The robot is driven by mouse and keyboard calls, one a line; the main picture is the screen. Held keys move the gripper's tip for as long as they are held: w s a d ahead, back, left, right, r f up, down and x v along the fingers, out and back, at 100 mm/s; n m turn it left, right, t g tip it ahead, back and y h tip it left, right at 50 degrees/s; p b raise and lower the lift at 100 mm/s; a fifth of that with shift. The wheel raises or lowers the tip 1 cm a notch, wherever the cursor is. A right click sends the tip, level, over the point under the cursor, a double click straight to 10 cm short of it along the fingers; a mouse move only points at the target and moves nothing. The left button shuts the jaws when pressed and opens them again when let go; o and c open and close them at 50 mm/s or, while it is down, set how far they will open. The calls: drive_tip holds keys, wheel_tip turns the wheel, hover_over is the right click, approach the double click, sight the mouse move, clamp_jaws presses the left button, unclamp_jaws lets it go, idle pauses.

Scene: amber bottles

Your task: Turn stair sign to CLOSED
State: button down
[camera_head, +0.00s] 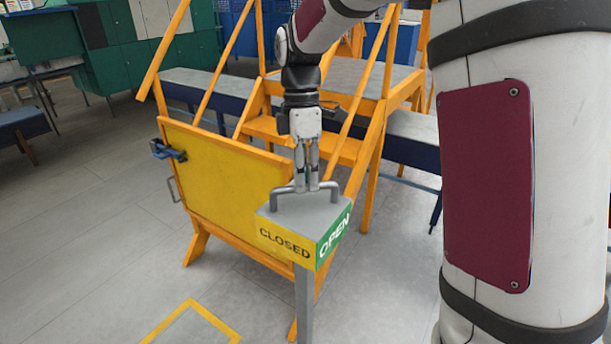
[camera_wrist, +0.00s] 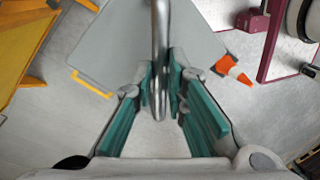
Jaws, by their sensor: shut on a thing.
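The stair sign (camera_head: 304,225) is a grey-topped box on a post in front of the yellow stair. Its yellow face reading CLOSED (camera_head: 284,243) points to the front left, and its green face reading OPEN (camera_head: 334,236) points to the right. A grey bar handle (camera_head: 284,190) stands on its top. My gripper (camera_head: 313,186) points down from above and is shut on the handle. In the wrist view, the green finger pads close on the handle bar (camera_wrist: 160,50) above the sign's grey top (camera_wrist: 110,55).
A yellow gate panel (camera_head: 215,165) with a blue latch (camera_head: 168,151) stands behind the sign, on the stair frame. A yellow floor marking (camera_head: 192,305) lies at the front left. An orange cone (camera_wrist: 234,70) shows in the wrist view. Open floor lies to the left.

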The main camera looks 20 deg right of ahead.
sight(302, 197)
idle(0.3)
drive_tip(key=c, duration=1.6)
unclamp_jaws()
wheel_tip(302, 197, up, 12)
drive_tip(key=w, duration=0.2)
drive_tip(key=shift+w+d, duration=0.15)
drive_tip(key=shift+w, duration=0.05)
drive_tip(key=shift+f, duration=0.1)
